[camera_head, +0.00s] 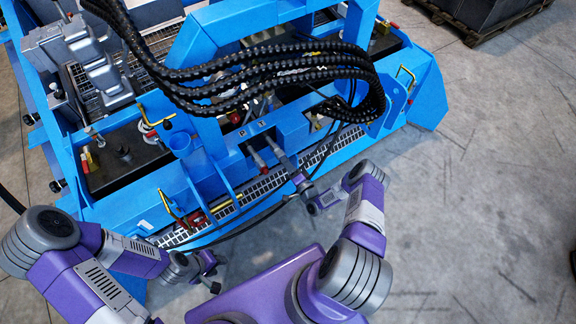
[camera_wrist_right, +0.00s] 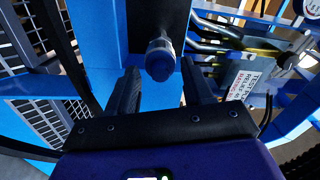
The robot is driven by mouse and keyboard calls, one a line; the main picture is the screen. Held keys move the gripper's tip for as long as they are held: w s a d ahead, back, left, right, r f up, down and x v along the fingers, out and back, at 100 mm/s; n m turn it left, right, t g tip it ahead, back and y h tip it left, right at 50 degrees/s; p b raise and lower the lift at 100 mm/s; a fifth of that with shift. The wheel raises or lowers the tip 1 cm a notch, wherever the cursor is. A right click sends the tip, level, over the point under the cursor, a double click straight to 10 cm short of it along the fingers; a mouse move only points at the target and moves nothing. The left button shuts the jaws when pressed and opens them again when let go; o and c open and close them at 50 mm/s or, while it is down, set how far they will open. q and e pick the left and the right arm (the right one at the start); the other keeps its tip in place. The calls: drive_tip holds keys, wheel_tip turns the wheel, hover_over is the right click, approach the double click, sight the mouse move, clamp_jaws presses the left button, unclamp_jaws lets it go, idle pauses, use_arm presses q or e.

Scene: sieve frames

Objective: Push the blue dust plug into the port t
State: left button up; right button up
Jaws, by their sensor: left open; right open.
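The blue dust plug (camera_wrist_right: 160,66) shows in the right wrist view, in line with a metal fitting on a dark plate. I cannot tell how deep it sits. My right gripper (camera_wrist_right: 160,88) is open, with one finger on each side just below the plug. No grip on it shows. In the head view this gripper (camera_head: 284,161) is at the blue panel (camera_head: 258,137) marked P and T, by the T side. The gripper hides most of the T port there. My left gripper (camera_head: 215,275) is open and empty, low in front of the machine.
A red-tipped fitting (camera_head: 258,158) sticks out under the P mark. Thick black hoses (camera_head: 270,72) arch above the panel. A yellow handle (camera_head: 172,208) and a grated ledge (camera_head: 262,187) lie near the arms. The concrete floor (camera_head: 470,200) at right is clear.

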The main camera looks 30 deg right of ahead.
drive_tip(key=s+p, duration=0.2)
drive_tip(key=s, duration=0.5)
drive_tip(key=shift+s+d, duration=0.3)
